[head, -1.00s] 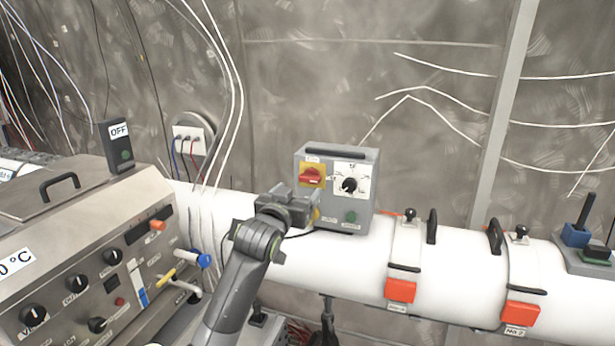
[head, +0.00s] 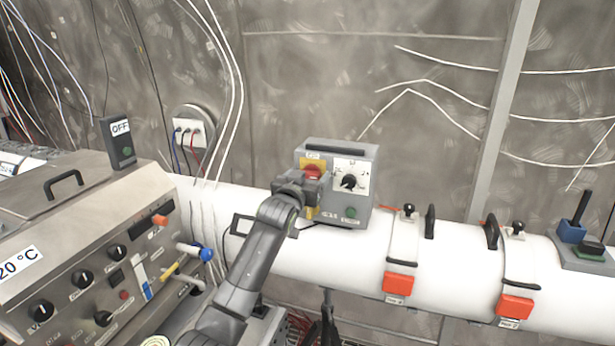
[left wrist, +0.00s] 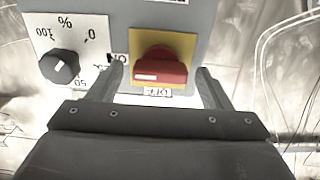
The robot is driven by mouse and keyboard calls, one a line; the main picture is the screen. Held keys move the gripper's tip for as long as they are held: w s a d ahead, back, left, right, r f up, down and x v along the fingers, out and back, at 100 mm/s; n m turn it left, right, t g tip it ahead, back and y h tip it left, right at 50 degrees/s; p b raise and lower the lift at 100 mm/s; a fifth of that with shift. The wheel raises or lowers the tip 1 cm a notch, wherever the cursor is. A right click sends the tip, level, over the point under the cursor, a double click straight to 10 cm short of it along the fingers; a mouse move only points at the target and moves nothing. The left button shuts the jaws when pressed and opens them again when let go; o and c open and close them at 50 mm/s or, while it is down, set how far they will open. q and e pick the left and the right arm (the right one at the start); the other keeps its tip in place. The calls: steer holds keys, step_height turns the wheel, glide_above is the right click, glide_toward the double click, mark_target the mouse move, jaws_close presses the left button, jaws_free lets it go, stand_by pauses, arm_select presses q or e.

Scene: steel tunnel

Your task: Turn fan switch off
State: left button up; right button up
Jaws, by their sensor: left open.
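The grey fan control box (head: 338,207) sits on the white pipe in the middle of the head view. Its red rotary switch (head: 313,171) on a yellow plate is partly hidden by my left gripper (head: 312,184). In the left wrist view, upside down, the red switch (left wrist: 160,67) lies between the fingertips of the open left gripper (left wrist: 160,80), with a finger on each side and gaps showing. An "OFF" label is on the near side of the switch, and an "ON" label is partly covered by a finger. My right gripper is not in view.
A black dial (head: 349,181) on a white percent scale is beside the switch, with a green button (head: 351,212) below. A steel control panel (head: 100,260) stands at left. Red-latched clamps (head: 398,284) ring the pipe (head: 450,262) at right.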

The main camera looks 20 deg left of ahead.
arm_select(q)
steer(key=c, duration=1)
steer(key=shift+n, duration=0.3)
steer(key=n, duration=0.4)
steer(key=shift+a, duration=0.1)
steer(key=n, duration=0.4)
steer(key=shift+n, duration=0.4)
steer(key=n, duration=0.4)
steer(key=shift+a+n, duration=0.1)
steer(key=shift+n, duration=0.2)
steer(key=shift+f+n, duration=0.1)
steer(key=shift+n, duration=1.8)
